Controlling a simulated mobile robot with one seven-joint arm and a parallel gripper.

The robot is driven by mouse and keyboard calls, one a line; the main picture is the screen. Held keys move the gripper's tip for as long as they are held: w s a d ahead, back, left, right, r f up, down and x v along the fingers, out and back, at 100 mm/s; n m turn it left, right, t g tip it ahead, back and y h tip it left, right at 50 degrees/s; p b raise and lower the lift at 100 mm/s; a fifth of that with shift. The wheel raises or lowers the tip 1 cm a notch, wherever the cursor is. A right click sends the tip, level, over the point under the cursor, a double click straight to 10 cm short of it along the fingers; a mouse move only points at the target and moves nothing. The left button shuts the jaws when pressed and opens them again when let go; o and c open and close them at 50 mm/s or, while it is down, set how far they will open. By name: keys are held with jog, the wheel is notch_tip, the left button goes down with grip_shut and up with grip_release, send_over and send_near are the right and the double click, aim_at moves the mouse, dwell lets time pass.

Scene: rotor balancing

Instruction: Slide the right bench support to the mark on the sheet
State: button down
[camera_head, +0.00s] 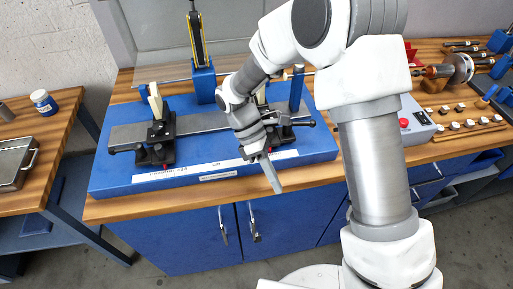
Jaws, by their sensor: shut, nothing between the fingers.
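The blue balancing bench (110,178) lies on a wooden worktop with a grey rail (200,124) along it. The left bench support (158,135), black with a pale upright, stands on the rail. The right bench support (285,132) is also black and is partly hidden behind my arm. My gripper (275,187) is shut and empty, pointing down in front of the bench's front edge, below the right support. A white sheet strip (175,175) with small markings runs along the bench front, and the markings are too small to read. My wrist covers part of the strip.
A blue post with a yellow-black gauge (198,45) stands behind the rail. A control box with a red button (415,120), a rotor (458,68) and a wooden block of weights (470,135) lie at right. A side table (50,125) stands at left.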

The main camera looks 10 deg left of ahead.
jog(key=a+n+t+h+b, duration=0.1)
jog(key=a+t+h, duration=0.1)
jog(key=t, duration=0.1)
jog(key=a+n+t+h+b, duration=0.1)
jog(key=a+n+t+h, duration=0.1)
jog(key=t, duration=0.2)
jog(key=a+n+t+h+b, duration=0.2)
jog(key=t, duration=0.1)
jog(key=shift+a+f+t, duration=0.15)
jog(key=shift+a+t, duration=0.15)
jog(key=a+r+n+t, duration=0.1)
jog(key=a+t, duration=0.1)
jog(key=s+a+r+n+t+b, duration=0.1)
jog(key=a+t, duration=0.2)
jog(key=s+a+r+n+t, duration=0.1)
jog(key=a+t, duration=0.2)
jog(key=shift+s+a+r+y+b, duration=0.15)
jog(key=shift+s+a+y+b, duration=0.1)
jog(key=shift+y+b, duration=0.15)
jog(key=b+x, duration=0.1)
jog(key=x, duration=1.3)
jog(key=shift+r, duration=0.1)
